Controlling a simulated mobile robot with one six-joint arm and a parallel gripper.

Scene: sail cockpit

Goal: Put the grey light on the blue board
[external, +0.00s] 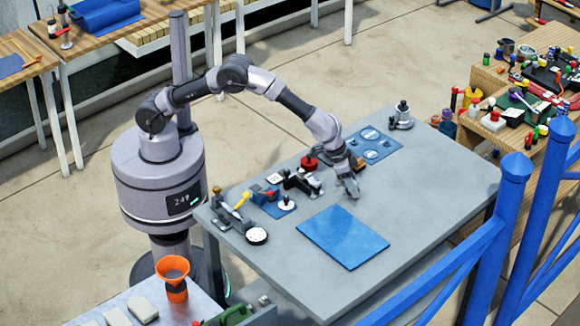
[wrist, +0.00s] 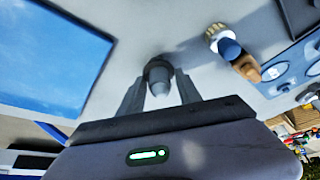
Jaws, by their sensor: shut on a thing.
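The blue board (external: 343,237) lies flat on the grey table, and it shows at the upper left of the wrist view (wrist: 48,58). My gripper (external: 351,190) is low over the table, just beyond the board's far right edge and apart from it. In the wrist view my gripper (wrist: 158,98) is shut on a small grey piece with a dark collar, which looks like the grey light (wrist: 159,76). The fingers hide part of it. In the external view the gripper hides most of it, and I cannot tell whether it touches the table.
A blue panel with round dials (external: 372,146) and a silver fitting (external: 401,118) are farther back. A red-topped part (external: 309,163) and several tools are left of the arm. The blue board is bare.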

